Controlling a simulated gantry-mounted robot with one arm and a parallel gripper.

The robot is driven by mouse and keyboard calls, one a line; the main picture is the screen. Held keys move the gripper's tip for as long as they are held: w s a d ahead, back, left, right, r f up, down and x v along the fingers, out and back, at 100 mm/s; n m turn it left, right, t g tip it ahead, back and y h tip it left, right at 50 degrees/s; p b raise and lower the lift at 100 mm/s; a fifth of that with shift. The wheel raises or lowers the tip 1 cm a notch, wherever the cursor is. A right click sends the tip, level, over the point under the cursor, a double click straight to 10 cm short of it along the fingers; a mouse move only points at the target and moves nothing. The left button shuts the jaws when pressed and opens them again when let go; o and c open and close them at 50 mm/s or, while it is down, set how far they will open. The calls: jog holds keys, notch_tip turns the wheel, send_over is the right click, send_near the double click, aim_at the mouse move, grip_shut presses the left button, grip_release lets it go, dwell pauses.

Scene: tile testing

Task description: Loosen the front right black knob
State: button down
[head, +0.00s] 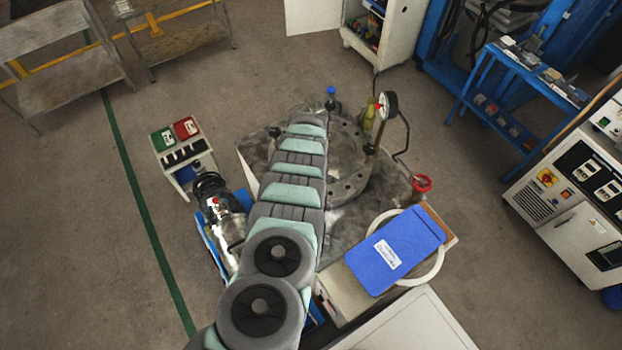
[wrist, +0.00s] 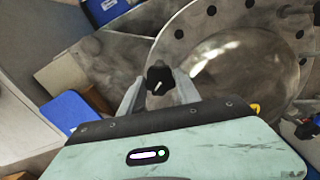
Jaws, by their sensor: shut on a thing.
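In the wrist view a black star-shaped knob (wrist: 159,77) with a pale centre sits at the edge of the round metal flange (wrist: 208,28). My gripper (wrist: 159,87) has one finger on each side of this knob and is shut on it. In the head view my arm covers the front of the flange (head: 347,190), so the gripped knob and my fingertips are hidden there. Another black knob (head: 275,132) shows at the left of the flange, and one more (head: 369,149) shows at its right.
A pressure gauge (head: 387,104) and hose stand behind the flange. A red handwheel (head: 421,183) is at the right. A blue flat case (head: 396,251) lies at the front right. A metal pump (head: 228,222) stands left of my arm.

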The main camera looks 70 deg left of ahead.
jog(key=shift+n, duration=1.1)
jog(key=c, duration=0.9)
grip_release()
jog(key=shift+o, duration=0.2)
jog(key=shift+r, duration=0.1)
notch_tip(320, 180, up, 11)
jog(key=shift+f+b, duration=0.2)
jog(key=shift+b, duration=0.25)
